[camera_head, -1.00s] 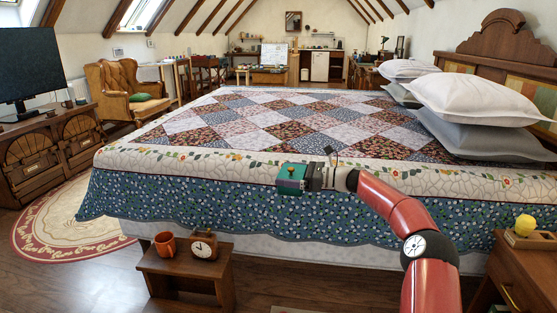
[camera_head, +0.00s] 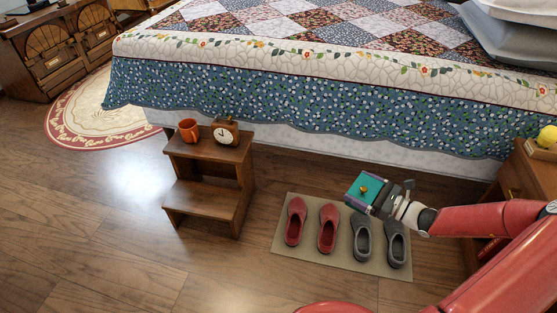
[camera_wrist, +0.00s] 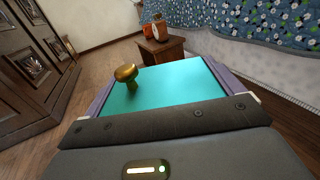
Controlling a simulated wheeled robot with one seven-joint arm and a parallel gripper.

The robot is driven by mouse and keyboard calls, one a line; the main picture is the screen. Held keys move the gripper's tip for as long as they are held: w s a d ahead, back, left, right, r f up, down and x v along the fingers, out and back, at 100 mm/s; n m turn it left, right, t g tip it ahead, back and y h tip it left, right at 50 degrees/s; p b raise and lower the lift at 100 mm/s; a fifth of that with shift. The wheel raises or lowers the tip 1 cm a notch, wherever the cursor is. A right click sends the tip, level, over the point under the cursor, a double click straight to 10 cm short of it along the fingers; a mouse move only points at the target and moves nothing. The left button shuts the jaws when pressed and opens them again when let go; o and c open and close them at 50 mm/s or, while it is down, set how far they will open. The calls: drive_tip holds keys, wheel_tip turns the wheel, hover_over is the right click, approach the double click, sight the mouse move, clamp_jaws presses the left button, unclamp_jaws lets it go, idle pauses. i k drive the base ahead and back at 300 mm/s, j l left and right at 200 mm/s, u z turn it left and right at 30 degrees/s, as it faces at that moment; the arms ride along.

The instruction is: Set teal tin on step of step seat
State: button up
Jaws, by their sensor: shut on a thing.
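The teal tin (camera_head: 361,189) is a square box with a brass knob on its lid. My gripper (camera_head: 378,196) is shut on it and holds it in the air, seen above the shoe mat in the head view. In the wrist view the tin's teal lid (camera_wrist: 165,88) lies between the fingers (camera_wrist: 97,103). The step seat (camera_head: 209,175) is dark wood and stands left of the tin, beside the bed. Its lower step (camera_head: 205,200) is bare. An orange mug (camera_head: 188,130) and a wooden clock (camera_head: 225,132) stand on its upper seat.
A mat (camera_head: 290,253) with red and grey shoes lies on the floor right of the step seat. The bed (camera_head: 300,110) runs behind both. A nightstand (camera_head: 520,178) with a yellow object is at right. Floor before the step seat is clear.

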sight(203, 197)
drive_tip(key=u, duration=1.65)
drive_tip(key=i+j+u, duration=0.3)
drive_tip(key=i, duration=0.8)
drive_tip(key=i+j+u, duration=0.1)
drive_tip(key=i+u, duration=0.2)
drive_tip(key=i, duration=0.8)
drive_tip(key=i+l+u, duration=0.3)
drive_tip(key=i, duration=0.85)
drive_tip(key=i+z, duration=0.25)
drive_tip(key=z, duration=0.25)
drive_tip(key=i+j+z, duration=0.2)
drive_tip(key=z, duration=0.25)
drive_tip(key=i+j+z, duration=0.2)
drive_tip(key=z, duration=0.3)
drive_tip(key=l+z, duration=0.1)
drive_tip(key=z, duration=1.95)
drive_tip(key=i+l+z, duration=0.2)
drive_tip(key=i+l, duration=0.15)
